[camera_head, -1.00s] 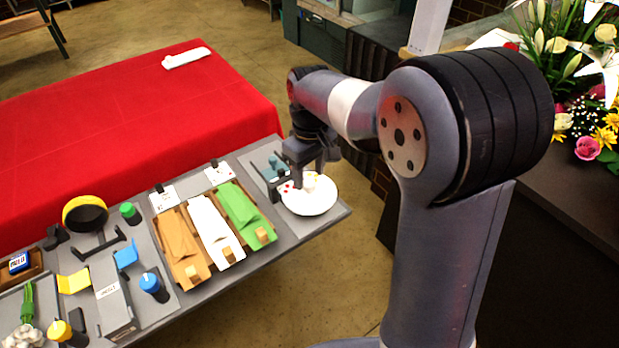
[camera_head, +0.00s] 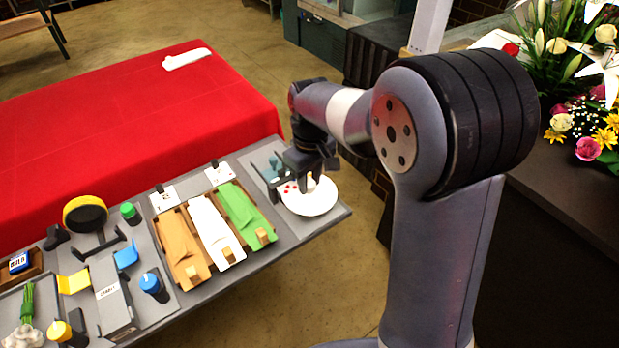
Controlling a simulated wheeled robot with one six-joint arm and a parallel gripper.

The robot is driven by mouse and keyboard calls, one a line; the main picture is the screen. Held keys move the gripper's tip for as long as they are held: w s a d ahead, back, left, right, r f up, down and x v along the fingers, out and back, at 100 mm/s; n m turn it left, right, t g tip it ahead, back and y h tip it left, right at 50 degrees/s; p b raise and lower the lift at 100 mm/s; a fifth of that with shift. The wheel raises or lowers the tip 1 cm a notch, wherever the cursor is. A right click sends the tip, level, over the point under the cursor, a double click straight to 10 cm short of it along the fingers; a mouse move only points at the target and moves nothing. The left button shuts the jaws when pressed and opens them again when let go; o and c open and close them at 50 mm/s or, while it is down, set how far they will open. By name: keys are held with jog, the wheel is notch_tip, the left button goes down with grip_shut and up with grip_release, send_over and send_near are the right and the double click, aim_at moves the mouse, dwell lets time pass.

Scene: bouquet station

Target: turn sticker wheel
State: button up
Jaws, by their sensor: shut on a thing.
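The sticker wheel (camera_head: 311,203) is a round white disc at the right end of the grey table, with small red marks on its left part. My gripper (camera_head: 308,184) is over the wheel, pointing down. Its jaws are shut on a small pale knob (camera_head: 313,184) on the wheel. The fingers hide part of the knob and the middle of the wheel.
Trays with brown, white and green paper (camera_head: 240,208) stand just left of the wheel. A dark bracket (camera_head: 272,180) stands close at the wheel's left edge. A red-covered table (camera_head: 130,130) lies behind. Flowers (camera_head: 590,120) stand at the right.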

jog(key=shift+c, duration=0.6)
jog(key=shift+m, duration=0.3)
jog(key=m+p, duration=0.1)
jog(key=m, duration=0.1)
jog(key=shift+m, duration=0.4)
jog(key=m+p, duration=0.1)
jog(key=m, duration=0.4)
jog(key=m+p, duration=0.1)
jog(key=m, duration=0.3)
jog(key=shift+m, duration=0.4)
jog(key=shift+m+p, duration=0.3)
jog(key=shift+m, duration=2)
